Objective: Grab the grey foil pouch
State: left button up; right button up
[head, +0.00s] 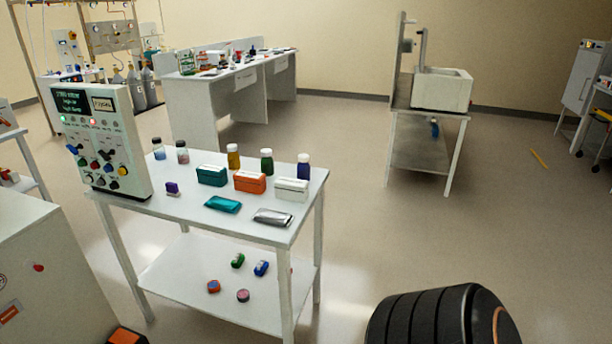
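The grey foil pouch (272,217) lies flat near the front right corner of the white table's top (180,207). A teal pouch (223,205) lies to its left, with a gap between them. A white box (292,189) stands just behind the grey pouch, and an orange box (250,182) stands behind and to the left. The grey pouch is in plain sight with nothing over it. Neither of my grippers is in view.
A control panel box (100,142) stands at the table's left end. A teal box (211,176), a purple item (172,188) and several bottles share the tabletop. Small items lie on the lower shelf (190,283). Open floor (400,230) lies to the table's right.

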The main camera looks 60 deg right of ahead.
aim_at(273, 217)
jog(key=z, duration=1.75)
